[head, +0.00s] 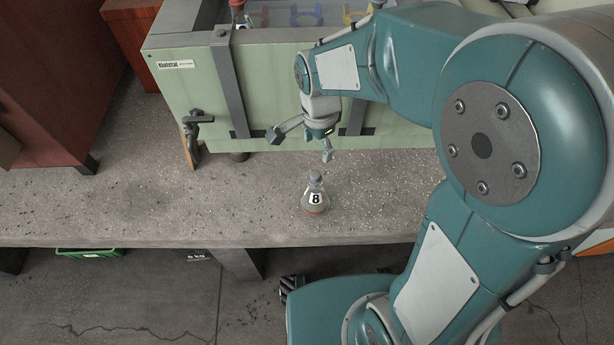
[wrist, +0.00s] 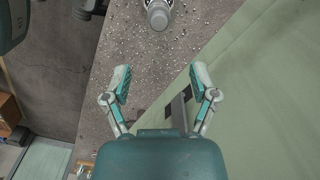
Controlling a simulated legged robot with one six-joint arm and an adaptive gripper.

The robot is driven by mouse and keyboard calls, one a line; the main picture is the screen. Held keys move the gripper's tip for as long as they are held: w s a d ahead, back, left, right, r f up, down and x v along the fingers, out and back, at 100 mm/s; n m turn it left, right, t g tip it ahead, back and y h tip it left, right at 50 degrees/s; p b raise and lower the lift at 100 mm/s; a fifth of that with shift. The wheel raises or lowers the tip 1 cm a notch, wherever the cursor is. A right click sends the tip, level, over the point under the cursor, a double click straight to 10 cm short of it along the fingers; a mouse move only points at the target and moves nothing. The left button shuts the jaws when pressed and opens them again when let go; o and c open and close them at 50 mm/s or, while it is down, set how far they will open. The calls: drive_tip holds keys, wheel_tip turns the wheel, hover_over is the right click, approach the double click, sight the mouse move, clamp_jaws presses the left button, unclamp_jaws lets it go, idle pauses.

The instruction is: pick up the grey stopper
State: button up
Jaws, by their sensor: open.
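The grey stopper (head: 316,176) sits in the neck of a small conical flask (head: 315,199) marked 8, with orange-brown contents at its base. The flask stands upright on the concrete bench (head: 130,205). In the wrist view the stopper (wrist: 158,19) is at the top edge, seen from above, and hides most of the flask. My gripper (head: 299,145) is above the bench, behind the flask and apart from it. In the wrist view my gripper (wrist: 160,80) has its two fingers spread wide with nothing between them.
A pale green cabinet (head: 185,100) stands close behind my gripper, with dark metal straps and a handle (head: 193,135). A red-brown cabinet (head: 50,70) is at the left. The bench left of the flask is clear. The bench's front edge is just before the flask.

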hover_over(315, 174)
drive_tip(key=f, duration=0.4)
drive_tip(key=shift+d+f, duration=0.1)
drive_tip(key=shift+d, duration=0.1)
drive_tip(key=shift+a+f, duration=0.15)
drive_tip(key=shift+f, duration=1.45)
drive_tip(key=shift+a+f, duration=0.1)
drive_tip(key=shift+f, duration=1.45)
drive_tip(key=c, duration=0.9)
